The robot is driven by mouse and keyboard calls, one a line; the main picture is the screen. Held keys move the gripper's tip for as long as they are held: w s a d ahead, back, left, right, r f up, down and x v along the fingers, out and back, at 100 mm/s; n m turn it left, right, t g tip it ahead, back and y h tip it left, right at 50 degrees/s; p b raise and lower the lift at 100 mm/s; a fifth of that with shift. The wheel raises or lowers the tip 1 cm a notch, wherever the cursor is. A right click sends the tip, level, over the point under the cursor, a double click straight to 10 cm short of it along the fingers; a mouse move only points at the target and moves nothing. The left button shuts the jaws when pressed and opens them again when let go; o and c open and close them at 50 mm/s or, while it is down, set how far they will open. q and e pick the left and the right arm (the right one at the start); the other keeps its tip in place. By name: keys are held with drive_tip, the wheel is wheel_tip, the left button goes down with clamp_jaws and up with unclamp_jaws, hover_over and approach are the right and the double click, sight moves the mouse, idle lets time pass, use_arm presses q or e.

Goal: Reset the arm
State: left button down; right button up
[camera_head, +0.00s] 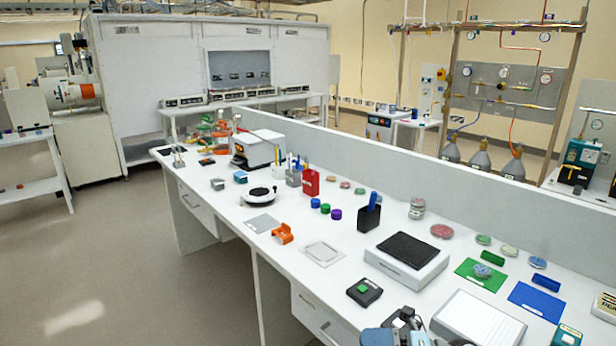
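Part of my arm (382,337), blue-grey and black, shows at the bottom edge, right of centre, in front of the bench. It appears to be my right arm. The dark parts at its end (405,321) are cut off by the frame, and I cannot tell whether the gripper is open or shut. No held object can be made out. My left gripper is not in view.
A long white bench (225,216) runs diagonally, with a low grey partition (440,195) behind it. Near my arm are a black box with a green button (364,291), a black-topped scale (407,255) and a white ribbed plate (478,322). Open floor (120,270) lies left.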

drive_tip(key=s+d+f+m+t+h+b, duration=0.15)
drive_tip(key=f+m+t+h, duration=0.25)
drive_tip(key=f+m+t, duration=0.55)
drive_tip(key=d+f+m+t+h+b, duration=0.1)
drive_tip(key=d+f+m+t+h, duration=0.4)
drive_tip(key=m, duration=0.9)
use_arm(q)
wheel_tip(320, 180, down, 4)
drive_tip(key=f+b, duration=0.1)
drive_tip(key=b, duration=0.2)
use_arm(e)
drive_tip(key=s+d+f+m+g+h, duration=0.2)
drive_tip(key=s+f+m+g+h, duration=0.4)
drive_tip(key=s+f+m, duration=0.7)
use_arm(q)
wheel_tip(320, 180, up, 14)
drive_tip(key=p, duration=1.6)
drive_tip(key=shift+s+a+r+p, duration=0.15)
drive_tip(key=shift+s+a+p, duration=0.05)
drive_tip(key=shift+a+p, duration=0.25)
use_arm(e)
wheel_tip(320, 180, up, 11)
drive_tip(key=s+d+n, duration=0.1)
drive_tip(key=s+n, duration=0.1)
drive_tip(key=shift+f+h, duration=0.15)
drive_tip(key=shift+h, duration=0.15)
drive_tip(key=shift+n+t, duration=0.25)
